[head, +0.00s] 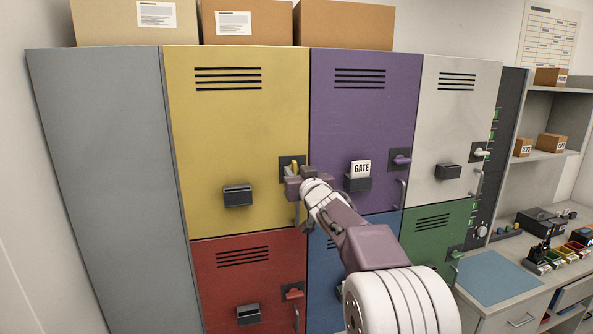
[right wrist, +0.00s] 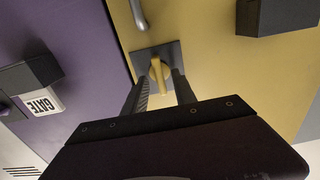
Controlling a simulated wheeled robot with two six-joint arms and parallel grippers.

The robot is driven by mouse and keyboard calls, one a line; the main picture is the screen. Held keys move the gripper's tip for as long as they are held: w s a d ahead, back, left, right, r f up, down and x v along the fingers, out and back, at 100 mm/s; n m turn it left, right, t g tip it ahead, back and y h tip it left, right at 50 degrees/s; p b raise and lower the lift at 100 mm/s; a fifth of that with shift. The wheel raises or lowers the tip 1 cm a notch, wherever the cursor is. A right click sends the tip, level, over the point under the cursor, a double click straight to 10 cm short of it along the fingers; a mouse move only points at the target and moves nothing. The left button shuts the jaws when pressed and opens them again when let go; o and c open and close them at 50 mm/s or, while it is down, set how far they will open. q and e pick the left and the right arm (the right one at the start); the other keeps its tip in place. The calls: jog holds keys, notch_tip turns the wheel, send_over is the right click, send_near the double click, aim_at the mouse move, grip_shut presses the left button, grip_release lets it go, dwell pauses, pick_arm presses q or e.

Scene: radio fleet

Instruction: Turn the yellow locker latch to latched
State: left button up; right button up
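The yellow locker door (head: 238,135) is shut in the upper row. Its yellow latch (head: 294,167) sits on a dark square plate near the door's right edge, its handle roughly upright. In the right wrist view the yellow latch (right wrist: 159,72) stands between the two fingers. My right gripper (head: 300,177) is at the latch in the head view and covers part of it. In the right wrist view my right gripper (right wrist: 160,88) is open, with gaps visible beside the handle; contact cannot be told. My left gripper is not in view.
The purple door (head: 360,110) with a GATE card (head: 361,167) is to the right; its purple latch (head: 401,160) lies level. A dark card holder (head: 238,196) juts from the yellow door. A metal pull handle (right wrist: 139,14) is close to the latch.

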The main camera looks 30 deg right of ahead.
jog(key=shift+s+r, duration=0.1)
jog(key=shift+s, duration=0.05)
jog(key=shift+a, duration=0.1)
grip_shut()
